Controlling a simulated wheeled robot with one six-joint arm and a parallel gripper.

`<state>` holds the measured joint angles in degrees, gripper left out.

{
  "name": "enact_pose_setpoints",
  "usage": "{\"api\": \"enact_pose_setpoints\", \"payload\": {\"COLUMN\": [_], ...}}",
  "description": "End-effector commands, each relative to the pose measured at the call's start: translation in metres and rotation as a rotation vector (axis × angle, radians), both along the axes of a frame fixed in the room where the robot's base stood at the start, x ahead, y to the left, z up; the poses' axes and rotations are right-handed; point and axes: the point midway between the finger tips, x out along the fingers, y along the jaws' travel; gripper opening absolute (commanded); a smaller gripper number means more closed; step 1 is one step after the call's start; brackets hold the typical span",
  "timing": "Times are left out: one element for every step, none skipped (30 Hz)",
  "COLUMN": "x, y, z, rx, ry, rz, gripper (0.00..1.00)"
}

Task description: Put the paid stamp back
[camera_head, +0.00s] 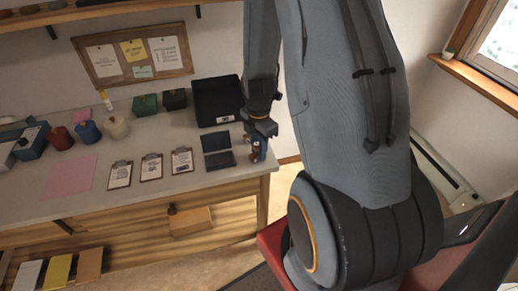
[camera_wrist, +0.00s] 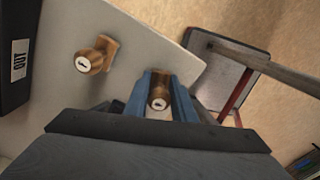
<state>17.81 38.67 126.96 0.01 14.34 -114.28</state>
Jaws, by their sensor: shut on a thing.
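My gripper (camera_head: 257,152) is over the right end of the counter, beside the open dark stamp pad (camera_head: 218,151). In the wrist view its two blue fingers (camera_wrist: 160,98) are shut on a stamp (camera_wrist: 158,102) with a round brown knob and a pale disc on top. A second, similar stamp (camera_wrist: 92,58) stands apart on the counter to the left of the fingers. No word is readable on either stamp, so I cannot tell which is the paid one.
The black tray (camera_head: 216,104) is at the counter's back right; its label reads OUT in the wrist view (camera_wrist: 19,62). Clipboards (camera_head: 151,168) lie left of the pad. The counter edge (camera_wrist: 188,62) is close to my fingers.

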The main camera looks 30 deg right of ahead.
Motion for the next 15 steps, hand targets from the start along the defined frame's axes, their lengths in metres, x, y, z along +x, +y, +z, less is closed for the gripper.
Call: {"api": "enact_pose_setpoints", "payload": {"x": [0.0001,0.0001,0.0001,0.0000,0.0000,0.0000,0.0000,0.0000,0.0000,0.0000,0.0000,0.0000,0.0000,0.0000,0.0000], "y": [0.0000,0.0000,-0.0001,0.0000,0.0000,0.0000,-0.0001,-0.0001,0.0000,0.0000,0.0000,0.0000,-0.0001,-0.0001,-0.0001], "z": [-0.0015,-0.0011,-0.0009,-0.0009,-0.0009,-0.0008,-0.0008,-0.0008,-0.0008,-0.0008,-0.0008,-0.0006,0.0000,0.0010,0.0033], "rx": [0.000,0.000,0.000,0.000,0.000,0.000,0.000,0.000,0.000,0.000,0.000,0.000,0.000,0.000,0.000], "ry": [0.000,0.000,0.000,0.000,0.000,0.000,0.000,0.000,0.000,0.000,0.000,0.000,0.000,0.000,0.000], "rz": [0.000,0.000,0.000,0.000,0.000,0.000,0.000,0.000,0.000,0.000,0.000,0.000,0.000,0.000,0.000], "gripper": [0.25,0.30,0.37,0.42,0.42,0.42,0.42,0.42,0.42,0.42,0.42,0.42,0.42,0.42,0.42]}}
